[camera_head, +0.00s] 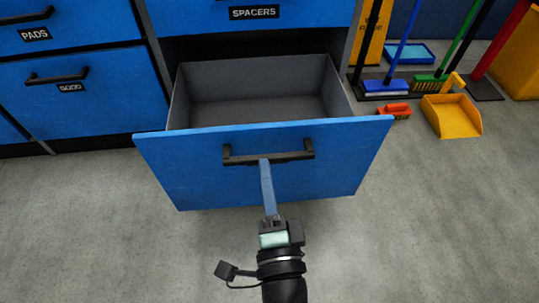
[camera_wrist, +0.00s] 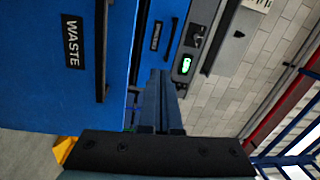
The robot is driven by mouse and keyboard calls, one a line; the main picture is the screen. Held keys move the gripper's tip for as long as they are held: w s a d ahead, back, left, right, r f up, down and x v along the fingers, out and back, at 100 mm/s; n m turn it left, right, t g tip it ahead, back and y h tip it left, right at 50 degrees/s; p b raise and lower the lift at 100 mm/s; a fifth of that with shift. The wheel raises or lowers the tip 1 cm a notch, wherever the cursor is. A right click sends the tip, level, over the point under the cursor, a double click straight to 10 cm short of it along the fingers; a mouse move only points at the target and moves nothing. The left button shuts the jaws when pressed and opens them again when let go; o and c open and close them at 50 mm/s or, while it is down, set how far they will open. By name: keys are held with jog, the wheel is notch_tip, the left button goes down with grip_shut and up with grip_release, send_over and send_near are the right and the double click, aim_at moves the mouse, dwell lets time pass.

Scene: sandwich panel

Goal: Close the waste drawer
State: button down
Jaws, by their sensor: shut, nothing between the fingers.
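The waste drawer is pulled open, with its blue front (camera_head: 335,165) standing out from the cabinet and its empty grey box (camera_head: 255,100) visible. Its black handle (camera_head: 290,156) is on the front. In the wrist view the front (camera_wrist: 65,105) carries a WASTE label (camera_wrist: 72,42), with the handle (camera_wrist: 101,50) beside it. My gripper (camera_head: 264,163) is shut and empty, its fingertips overlapping the handle in the head view. In the wrist view my gripper (camera_wrist: 160,75) lies to the right of the handle with a gap, near the drawer's upper edge. I cannot tell if it touches the drawer.
The SPACERS drawer (camera_head: 200,17) is shut above. Other blue drawers (camera_head: 105,92) stand to the left. Brooms, an orange brush (camera_head: 394,110) and a yellow dustpan (camera_head: 455,116) are at the right. The grey floor (camera_head: 440,220) in front is clear.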

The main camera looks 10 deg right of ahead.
jog(key=m+g+h, duration=0.1)
jog(key=m, duration=0.1)
send_near(269, 133)
jog(key=w, duration=0.7)
dwell(0.5)
